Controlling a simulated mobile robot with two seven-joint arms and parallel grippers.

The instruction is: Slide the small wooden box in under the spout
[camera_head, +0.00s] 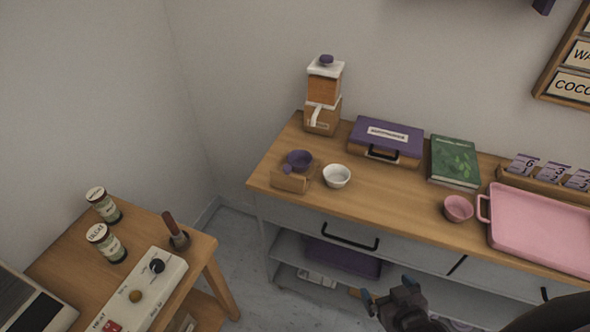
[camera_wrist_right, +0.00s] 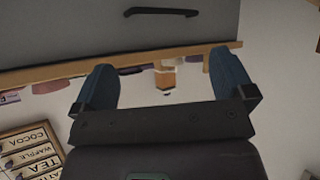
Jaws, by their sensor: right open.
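A small light wooden box (camera_head: 289,184) sits near the left front corner of the counter, with a purple bowl (camera_head: 299,159) at it; I cannot tell whether the bowl stands in it or behind it. A wooden dispenser (camera_head: 323,90) with a purple knob and a white spout (camera_head: 318,116) stands at the back left, behind the box. My right gripper (camera_head: 388,291) is open and empty, low in front of the counter's drawers, apart from the box. The right wrist view shows its two blue fingers (camera_wrist_right: 163,72) spread, facing the counter front. My left gripper is not in view.
A white bowl (camera_head: 337,176) stands right of the box. A purple-lidded case (camera_head: 386,141), green book (camera_head: 455,162), pink cup (camera_head: 458,208) and pink tray (camera_head: 545,232) are further right. A side table (camera_head: 205,243) with jars stands left, across a floor gap.

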